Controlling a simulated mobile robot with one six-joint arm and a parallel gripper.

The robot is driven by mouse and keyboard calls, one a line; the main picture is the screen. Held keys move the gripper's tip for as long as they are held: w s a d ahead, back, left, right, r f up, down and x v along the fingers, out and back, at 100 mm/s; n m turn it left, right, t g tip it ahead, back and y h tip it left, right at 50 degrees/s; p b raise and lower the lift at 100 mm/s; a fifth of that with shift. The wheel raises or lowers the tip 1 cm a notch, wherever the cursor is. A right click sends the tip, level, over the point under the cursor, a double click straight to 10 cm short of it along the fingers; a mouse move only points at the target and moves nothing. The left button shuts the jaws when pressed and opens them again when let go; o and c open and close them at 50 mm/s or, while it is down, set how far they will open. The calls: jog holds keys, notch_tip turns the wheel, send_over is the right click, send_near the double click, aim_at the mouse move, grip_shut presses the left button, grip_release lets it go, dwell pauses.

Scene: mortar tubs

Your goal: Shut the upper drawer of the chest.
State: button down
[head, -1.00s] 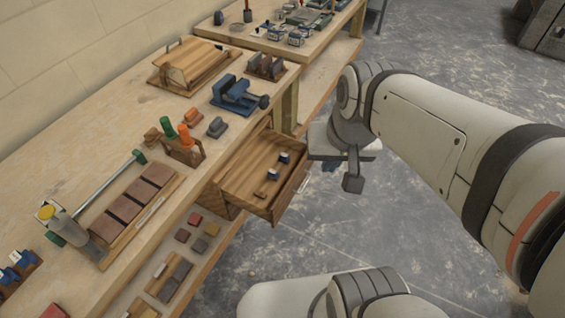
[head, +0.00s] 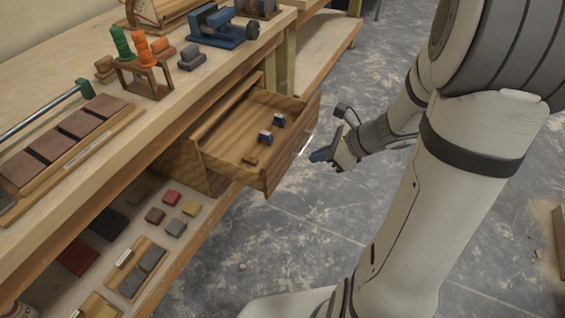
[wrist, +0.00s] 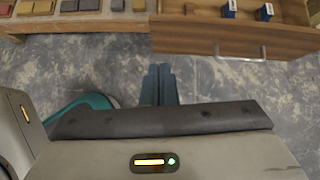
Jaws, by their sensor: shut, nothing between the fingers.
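The upper drawer (head: 222,157) of the wooden chest (head: 186,166) under the bench is pulled out, with small blue-and-white items and a small brown block inside. Its front with a metal bar handle (wrist: 240,51) shows at the top of the wrist view. My gripper (head: 322,156) is just in front of the drawer front, to its right in the head view. Its two blue fingers (wrist: 159,84) are shut together and empty, pointing toward the drawer, with a gap between tips and front. The chest below the drawer is mostly hidden.
The workbench (head: 110,175) above holds a blue vise (head: 220,27), screwdrivers in a wooden rack (head: 146,80) and sanding blocks. A lower shelf (head: 150,262) carries several coloured blocks.

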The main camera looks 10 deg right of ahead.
notch_tip(320, 180, down, 3)
jog(key=m, duration=0.1)
jog(key=b, duration=0.6)
send_near(273, 164)
jog(key=shift+m+t, duration=0.3)
jog(key=shift+s+x, duration=0.2)
jog(key=shift+x, duration=2.6)
jog(key=shift+a, duration=0.1)
